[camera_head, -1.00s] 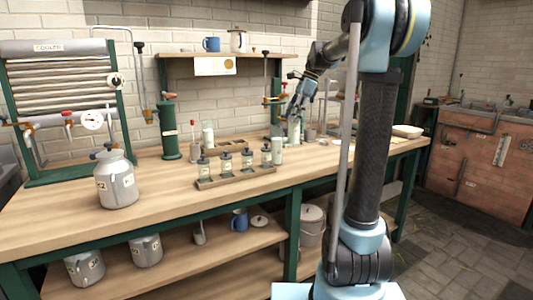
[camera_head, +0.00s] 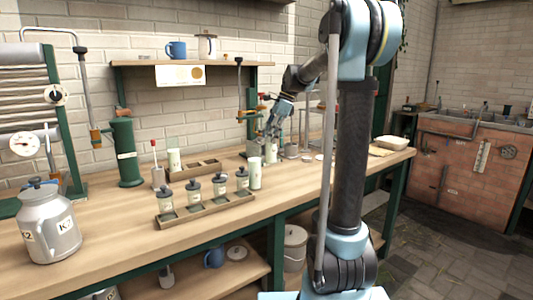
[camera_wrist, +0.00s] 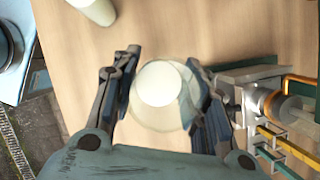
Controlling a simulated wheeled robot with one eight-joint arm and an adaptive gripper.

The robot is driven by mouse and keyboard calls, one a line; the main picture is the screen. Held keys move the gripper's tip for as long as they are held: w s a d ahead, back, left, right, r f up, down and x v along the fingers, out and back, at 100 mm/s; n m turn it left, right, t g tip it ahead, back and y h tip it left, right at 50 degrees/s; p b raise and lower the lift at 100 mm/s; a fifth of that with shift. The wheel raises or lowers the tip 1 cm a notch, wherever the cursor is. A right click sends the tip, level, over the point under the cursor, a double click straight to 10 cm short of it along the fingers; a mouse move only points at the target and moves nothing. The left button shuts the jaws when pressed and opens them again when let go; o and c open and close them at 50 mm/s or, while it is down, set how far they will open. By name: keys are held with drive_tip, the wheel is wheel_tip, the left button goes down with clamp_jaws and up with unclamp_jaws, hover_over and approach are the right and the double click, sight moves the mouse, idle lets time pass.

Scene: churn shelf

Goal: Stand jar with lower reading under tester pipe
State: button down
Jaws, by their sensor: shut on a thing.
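My gripper (camera_head: 271,134) is shut on a glass jar (camera_head: 271,153) with white contents, at the back of the bench. In the wrist view the fingers close around this jar (camera_wrist: 160,88), seen from above. The tester (camera_head: 250,112), with its stand and red and brass parts, is close beside it; grey, orange and yellow parts of it (camera_wrist: 262,108) show right of the fingers in the wrist view. A second whitish jar (camera_head: 255,173) stands by the bottle tray. Another jar (camera_head: 174,160) stands by the wooden rack. No readings are legible, and I cannot make out the pipe's outlet.
A tray (camera_head: 207,208) of several small capped bottles stands at the bench front. A K2 can (camera_head: 51,228) is at left, with a green pump (camera_head: 126,153) behind it. The wooden rack (camera_head: 208,165) has empty compartments. Bare bench top lies between can and tray.

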sight(266, 156)
drive_tip(key=shift+f, duration=2.55)
drive_tip(key=c, duration=0.9)
unclamp_jaws()
drive_tip(key=shift+f, duration=0.1)
drive_tip(key=shift+c, duration=0.2)
drive_tip(key=shift+s, duration=0.1)
